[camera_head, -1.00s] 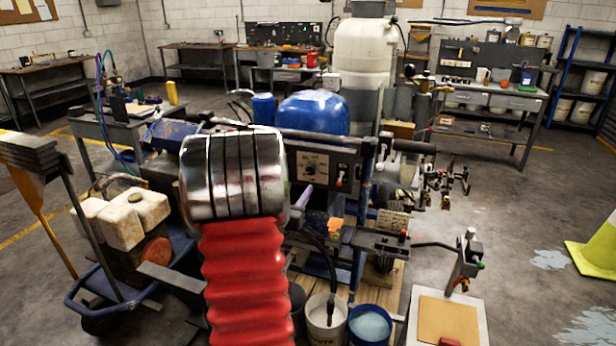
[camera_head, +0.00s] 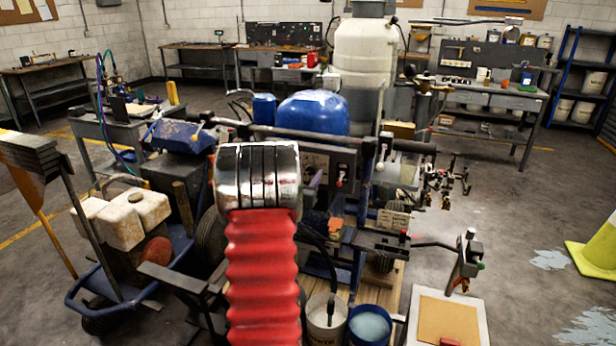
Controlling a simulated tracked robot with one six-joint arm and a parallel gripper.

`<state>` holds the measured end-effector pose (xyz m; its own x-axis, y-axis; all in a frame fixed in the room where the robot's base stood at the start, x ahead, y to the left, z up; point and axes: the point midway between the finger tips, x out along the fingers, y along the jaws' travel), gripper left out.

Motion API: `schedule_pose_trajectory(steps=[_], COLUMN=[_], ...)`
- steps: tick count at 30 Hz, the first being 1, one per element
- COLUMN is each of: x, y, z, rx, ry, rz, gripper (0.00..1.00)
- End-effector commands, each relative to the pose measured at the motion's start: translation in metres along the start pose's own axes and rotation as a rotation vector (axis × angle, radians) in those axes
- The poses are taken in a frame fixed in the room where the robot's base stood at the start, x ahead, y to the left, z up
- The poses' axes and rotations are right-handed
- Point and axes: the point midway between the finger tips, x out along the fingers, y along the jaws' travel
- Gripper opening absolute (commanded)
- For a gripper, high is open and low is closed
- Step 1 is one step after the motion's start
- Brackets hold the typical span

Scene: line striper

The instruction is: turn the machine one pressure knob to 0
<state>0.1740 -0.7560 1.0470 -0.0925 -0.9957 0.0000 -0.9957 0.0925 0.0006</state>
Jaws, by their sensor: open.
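A striping machine with a blue rounded tank (camera_head: 314,112) stands in the middle. Its dark control panel (camera_head: 343,160) faces me below a long dark bar. In the earlier frame the panel shows a round knob with pale markings, too small to read. Now the chrome end of my arm covers much of that knob area, and the knob's setting cannot be read. My arm's red bellows rises in front of the machine. My gripper does not show; the chrome segment blocks the view beyond it. No label identifies this as machine one.
A cart with a white-tanked engine (camera_head: 124,218) stands at left. Two buckets (camera_head: 369,325) sit low in front of the machine. A board on a stand (camera_head: 448,318) is at lower right, a yellow-green cone (camera_head: 597,243) at far right. Open floor lies at right.

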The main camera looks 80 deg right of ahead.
Motion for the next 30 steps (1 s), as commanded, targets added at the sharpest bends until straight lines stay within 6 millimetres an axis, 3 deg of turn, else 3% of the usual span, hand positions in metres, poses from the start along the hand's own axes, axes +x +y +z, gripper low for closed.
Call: schedule_pose_trajectory(steps=[3, 20, 30], x=[-0.0001, -0.0002, -0.0002], y=[0.0001, 0.0002, 0.0003], z=[0.0, -0.0001, -0.0001], rx=[0.0, 0.0, -0.085], ry=[0.0, 0.0, 0.0], rz=[0.0, 0.0, 0.0], gripper=[0.43, 0.04, 0.04])
